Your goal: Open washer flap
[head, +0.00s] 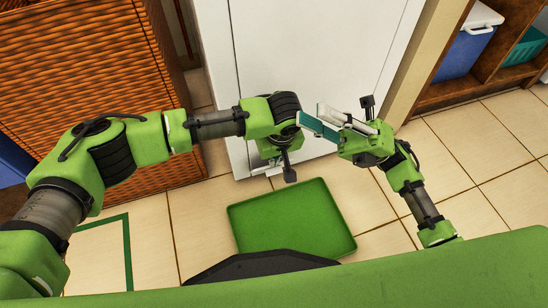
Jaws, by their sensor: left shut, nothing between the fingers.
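A tall smooth white front (290,50) stands upright ahead of me, with a vertical seam near its left side. I cannot make out a washer flap on it for certain. My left gripper (272,168) points down at the foot of this front. It is shut and empty, partly hidden under its own wrist. I cannot tell whether it touches the front. My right gripper (311,115) points left across the front, beside my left wrist. A teal bar and a pale bar show at its end; whether the teal one is a finger or a held thing is unclear.
A green tray (290,243) lies on the tiled floor below my grippers. An orange woven cabinet (85,80) stands at the left. Wooden shelving (455,92) at the right holds a blue cooler (470,45) and a teal bin (528,47). The right floor is clear.

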